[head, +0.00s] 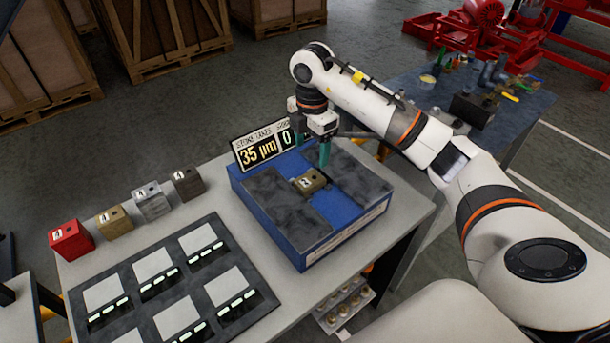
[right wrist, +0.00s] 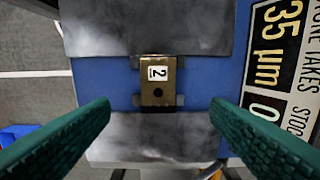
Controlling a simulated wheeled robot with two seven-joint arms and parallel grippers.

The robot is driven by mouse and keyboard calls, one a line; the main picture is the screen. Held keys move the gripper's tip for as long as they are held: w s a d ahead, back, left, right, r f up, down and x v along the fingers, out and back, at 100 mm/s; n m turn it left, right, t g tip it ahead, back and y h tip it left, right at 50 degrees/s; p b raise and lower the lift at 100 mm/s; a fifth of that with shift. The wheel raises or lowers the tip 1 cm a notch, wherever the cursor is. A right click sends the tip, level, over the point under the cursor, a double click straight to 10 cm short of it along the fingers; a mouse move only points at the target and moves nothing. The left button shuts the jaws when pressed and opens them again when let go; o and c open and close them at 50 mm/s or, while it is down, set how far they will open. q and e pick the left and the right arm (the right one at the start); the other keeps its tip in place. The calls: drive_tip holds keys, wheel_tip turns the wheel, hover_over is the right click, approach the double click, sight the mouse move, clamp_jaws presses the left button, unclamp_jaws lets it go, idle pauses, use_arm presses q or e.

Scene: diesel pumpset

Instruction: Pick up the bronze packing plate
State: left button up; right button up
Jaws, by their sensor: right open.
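The bronze packing plate (head: 310,182), a small brassy block marked 2, lies on the blue strip between the dark slabs of a blue block (head: 338,238). In the right wrist view the plate (right wrist: 158,97) shows its label and a dark hole, lying between and beyond my fingertips. My right gripper (head: 324,153) is above the block's far side, near the plate and apart from it. Its green fingers (right wrist: 158,115) are spread wide with nothing between them. My left gripper is not in view.
A sign reading 35 µm (head: 260,150) stands behind the block. Red (head: 70,241), brass (head: 114,223), silver (head: 151,202) and dark (head: 188,184) numbered blocks line the table's left. A dark tray with pale pads (head: 135,255) lies in front. Crates and red machinery stand farther off.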

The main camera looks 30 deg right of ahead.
sight(309, 179)
drive_tip(key=f, duration=0.2)
drive_tip(key=f+p, duration=0.1)
drive_tip(key=shift+s+f, duration=0.25)
drive_tip(key=shift+w+a+f+p, duration=0.15)
drive_tip(key=shift+f+p, duration=0.15)
drive_tip(key=shift+f, duration=0.3)
wheel_tip(309, 179, down, 4)
drive_tip(key=shift+a+r+p, duration=0.15)
drive_tip(key=shift+r+p, duration=0.05)
drive_tip(key=shift+p, duration=0.55)
drive_tip(key=shift+f, duration=0.45)
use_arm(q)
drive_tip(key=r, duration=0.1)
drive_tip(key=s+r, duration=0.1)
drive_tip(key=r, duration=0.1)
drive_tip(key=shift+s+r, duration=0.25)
use_arm(e)
drive_tip(key=shift+c, duration=0.2)
